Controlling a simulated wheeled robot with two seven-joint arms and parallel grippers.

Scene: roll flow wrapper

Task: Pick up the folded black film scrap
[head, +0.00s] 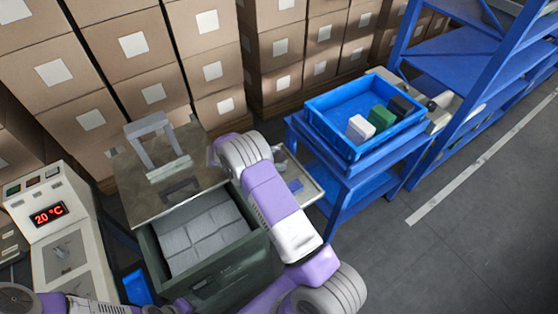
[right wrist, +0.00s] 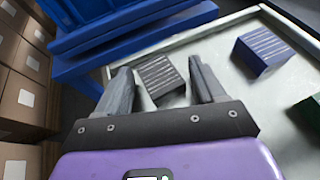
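The folded black film scrap (right wrist: 160,76) is a small dark block with pale stripes in the right wrist view. It lies on a pale tray (right wrist: 225,52), close to the tray's rim. My right gripper (right wrist: 161,72) is open, with one finger on each side of the scrap. Narrow gaps seem to show between the fingers and the scrap; I cannot tell if either touches. In the head view my right arm covers the scrap and gripper. Parts of my left arm show at the lower left of the head view, but its fingers do not show.
A striped blue block (right wrist: 263,50) and a green block (right wrist: 309,113) lie on the same tray. A blue bin (head: 345,148) with white, green and black blocks stands on a blue stand at right. An open drawer (head: 262,262) holds pale packs. Cardboard boxes line the back.

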